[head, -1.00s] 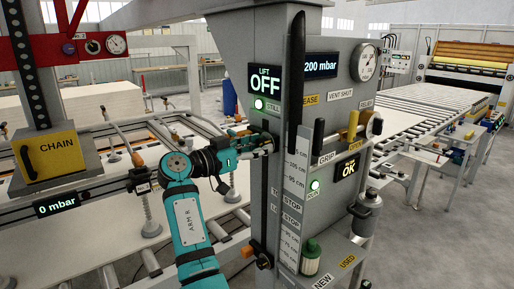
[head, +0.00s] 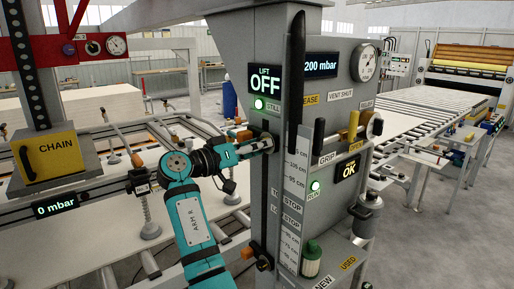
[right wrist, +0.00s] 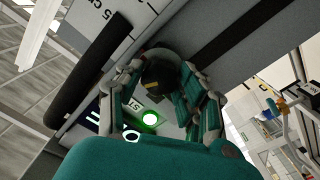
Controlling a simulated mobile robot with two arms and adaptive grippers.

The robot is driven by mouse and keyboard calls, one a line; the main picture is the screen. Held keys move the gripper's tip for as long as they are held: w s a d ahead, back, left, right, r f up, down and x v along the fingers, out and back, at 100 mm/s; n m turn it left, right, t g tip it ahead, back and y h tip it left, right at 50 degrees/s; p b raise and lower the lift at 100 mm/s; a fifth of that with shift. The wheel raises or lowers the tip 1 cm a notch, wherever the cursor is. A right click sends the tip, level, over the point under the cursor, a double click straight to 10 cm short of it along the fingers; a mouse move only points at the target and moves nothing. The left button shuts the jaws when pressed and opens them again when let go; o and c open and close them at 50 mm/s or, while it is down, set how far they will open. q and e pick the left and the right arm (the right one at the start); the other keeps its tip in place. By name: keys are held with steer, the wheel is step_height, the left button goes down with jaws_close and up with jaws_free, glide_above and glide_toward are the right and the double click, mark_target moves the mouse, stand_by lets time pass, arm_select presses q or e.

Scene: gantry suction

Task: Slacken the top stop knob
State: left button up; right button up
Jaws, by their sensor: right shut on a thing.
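The top stop knob (right wrist: 158,76) is black with a small yellow mark and shows in the right wrist view between the fingers of my right gripper (right wrist: 165,88). The fingers are shut on it from both sides. In the head view my right gripper (head: 262,144) is at the front left edge of the grey column (head: 262,190), below the lift display, and mostly hides the knob. A lower black and orange knob (head: 263,258) sits further down the same edge. My left gripper is not in view.
A lift display (head: 265,82) reads OFF, with a lit green lamp (head: 258,104) below it. A long black handle (head: 296,80) and a height scale (head: 295,180) are just right of the gripper. A frame with suction cups (head: 150,232) stands at the left.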

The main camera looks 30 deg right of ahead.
steer(key=shift+n, duration=0.6)
steer(key=o, duration=1.2)
steer(key=shift+d, duration=0.1)
steer(key=shift+c, duration=0.2)
steer(key=a, duration=0.7)
steer(key=shift+s+a, duration=0.25)
steer(key=shift+s, duration=0.05)
